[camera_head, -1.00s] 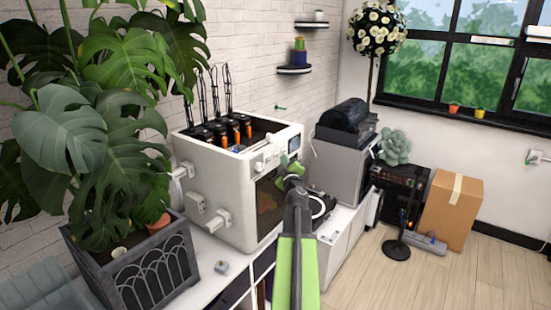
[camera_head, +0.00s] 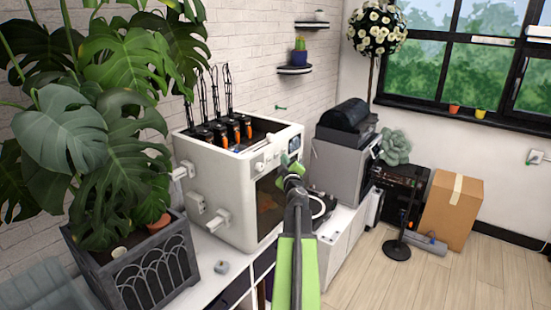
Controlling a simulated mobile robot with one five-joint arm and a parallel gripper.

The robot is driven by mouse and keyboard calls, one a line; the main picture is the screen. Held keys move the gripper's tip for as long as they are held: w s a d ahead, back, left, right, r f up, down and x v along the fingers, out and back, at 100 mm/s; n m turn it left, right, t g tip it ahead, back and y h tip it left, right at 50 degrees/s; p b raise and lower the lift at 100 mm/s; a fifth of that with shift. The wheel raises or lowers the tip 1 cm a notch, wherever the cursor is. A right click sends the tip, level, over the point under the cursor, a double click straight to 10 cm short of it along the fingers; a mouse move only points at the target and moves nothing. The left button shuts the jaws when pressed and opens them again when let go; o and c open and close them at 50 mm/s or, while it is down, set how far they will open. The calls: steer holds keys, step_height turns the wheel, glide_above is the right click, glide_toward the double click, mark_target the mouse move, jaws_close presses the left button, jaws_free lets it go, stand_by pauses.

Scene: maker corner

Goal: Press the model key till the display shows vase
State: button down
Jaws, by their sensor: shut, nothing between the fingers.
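A white 3D printer (camera_head: 225,205) stands on the white cabinet at the middle of the view. Its small display (camera_head: 294,146) is on the upper right of the front; what it shows is too small to read. White knobs or keys (camera_head: 262,164) sit on the front panel left of the display; I cannot tell which is the model key. My gripper (camera_head: 288,163), green-tipped and shut with nothing in it, is in front of the panel just below the display. I cannot tell whether it touches a key. My arm hides part of the printer's front.
A large plant in a grey planter (camera_head: 150,275) stands at left. A small grey item (camera_head: 222,267) lies on the cabinet top. A grey machine (camera_head: 340,165) stands to the right of the printer. A cardboard box (camera_head: 452,210) is on the floor, with open floor before it.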

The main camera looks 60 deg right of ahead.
steer(key=shift+w, duration=0.4)
steer(key=shift+w, duration=0.4)
stand_by(0.4)
steer(key=shift+s, duration=0.8)
steer(key=s, duration=0.5)
stand_by(0.4)
stand_by(0.6)
